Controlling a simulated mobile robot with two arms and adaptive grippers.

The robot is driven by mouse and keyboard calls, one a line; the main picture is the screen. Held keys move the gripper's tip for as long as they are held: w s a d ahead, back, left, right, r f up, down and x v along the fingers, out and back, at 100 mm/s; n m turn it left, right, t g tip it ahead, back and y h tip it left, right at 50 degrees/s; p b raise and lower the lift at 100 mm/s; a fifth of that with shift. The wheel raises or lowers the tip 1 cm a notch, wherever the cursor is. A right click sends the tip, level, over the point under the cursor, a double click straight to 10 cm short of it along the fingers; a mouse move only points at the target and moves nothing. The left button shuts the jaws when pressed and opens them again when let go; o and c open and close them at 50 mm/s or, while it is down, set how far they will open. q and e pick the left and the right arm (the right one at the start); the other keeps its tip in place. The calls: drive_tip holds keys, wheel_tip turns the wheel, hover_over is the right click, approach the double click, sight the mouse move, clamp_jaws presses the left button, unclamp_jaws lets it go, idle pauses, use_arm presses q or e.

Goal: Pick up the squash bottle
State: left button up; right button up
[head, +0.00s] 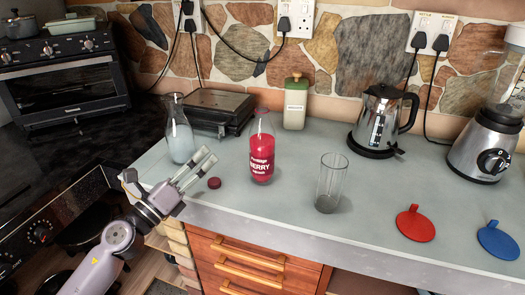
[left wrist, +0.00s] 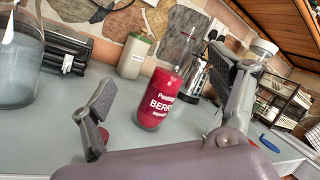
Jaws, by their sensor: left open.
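The squash bottle (head: 262,155) is a clear bottle of red berry drink. My left gripper (head: 207,156) is open and empty, left of the bottle, over the counter's front part. In the left wrist view the bottle appears between the spread fingers, beyond them and apart from them. My right gripper is not in view.
A glass milk bottle (head: 180,135) stands close behind the left gripper. An empty glass (head: 331,184) is right of the squash bottle. A kettle (head: 381,118), blender (head: 486,142), and red (head: 416,224) and blue (head: 497,241) discs are right.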

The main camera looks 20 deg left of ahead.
sight(252, 146)
use_arm(q)
drive_tip(key=w+d+m+g+h+p, duration=0.1)
drive_tip(key=w+d+m, duration=0.1)
drive_tip(key=w+m, duration=0.1)
drive_tip(key=w+d+m+g+h+p, duration=0.1)
drive_tip(key=w+d+m+g, duration=0.1)
drive_tip(key=w+m, duration=0.2)
drive_tip(key=w+d+f+m+g+h+p, duration=0.1)
drive_tip(key=w+d+m+g, duration=0.1)
drive_tip(key=w+d+m, duration=0.1)
drive_tip(key=shift+w+d+m+p, duration=0.1)
drive_tip(key=shift+w+m+p, duration=0.1)
drive_tip(key=shift+m+p, duration=0.2)
drive_tip(key=x, duration=0.3)
drive_tip(key=p+x, duration=0.1)
drive_tip(key=x, duration=0.1)
drive_tip(key=shift+d+f, duration=0.25)
drive_tip(key=shift+f, duration=0.15)
drive_tip(key=shift+w+d+f, duration=0.1)
drive_tip(key=shift+w+d, duration=0.15)
drive_tip(key=shift+w, duration=0.2)
drive_tip(key=shift+s+a, duration=0.1)
drive_tip(key=shift+c, duration=0.6)
drive_tip(key=c, duration=1.7)
drive_tip(key=shift+c, duration=0.2)
